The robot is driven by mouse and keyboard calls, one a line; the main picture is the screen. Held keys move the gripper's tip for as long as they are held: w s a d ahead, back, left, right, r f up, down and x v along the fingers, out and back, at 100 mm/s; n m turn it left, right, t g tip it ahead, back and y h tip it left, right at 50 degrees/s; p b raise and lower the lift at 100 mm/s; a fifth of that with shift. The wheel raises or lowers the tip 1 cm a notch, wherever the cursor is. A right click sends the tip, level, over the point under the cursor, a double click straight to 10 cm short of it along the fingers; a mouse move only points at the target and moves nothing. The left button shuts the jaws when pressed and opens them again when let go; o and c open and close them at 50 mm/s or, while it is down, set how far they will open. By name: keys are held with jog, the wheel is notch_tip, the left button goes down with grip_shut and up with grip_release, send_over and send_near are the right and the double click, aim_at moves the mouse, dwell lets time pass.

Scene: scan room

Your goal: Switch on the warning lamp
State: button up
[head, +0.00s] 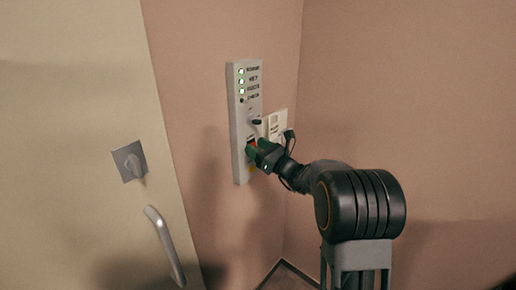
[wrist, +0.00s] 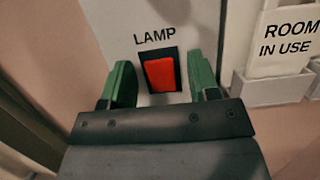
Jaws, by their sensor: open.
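A red rocker switch (wrist: 160,74) in a black frame sits on a pale wall panel (head: 238,135), under the word LAMP. In the wrist view it lies between the two green fingers of my gripper (wrist: 160,84). The fingers are open, one to each side of the switch, with nothing held. In the head view my gripper (head: 256,147) is at the lower part of the panel and hides most of the switch. I cannot tell whether the fingers touch the panel. No warning lamp itself can be made out.
A row of small indicators (head: 242,82), some lit green, is at the panel's top. A dark key or knob (head: 257,121) sticks out above my gripper. A ROOM IN USE sign (wrist: 286,45) stands in a holder to the right. A door with a handle (head: 165,245) is at left.

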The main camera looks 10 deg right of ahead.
jog(key=b+v, duration=0.2)
jog(key=v, duration=1.1)
jog(key=shift+s+d+b, duration=0.2)
jog(key=shift+s+b, duration=0.1)
jog(key=shift+b, duration=0.05)
jog(key=shift+f, duration=0.1)
jog(key=s+a+f+n+g+h, duration=0.3)
jog(key=s+a+f+n+g, duration=0.5)
jog(key=s+f+n+g, duration=0.45)
jog(key=s+r+n+h+p, duration=0.2)
jog(key=s+n+h, duration=0.6)
jog(key=n, duration=0.8)
jog(key=shift+r+g+h, duration=0.45)
jog(key=shift+r+h, duration=0.25)
jog(key=shift+r, duration=0.45)
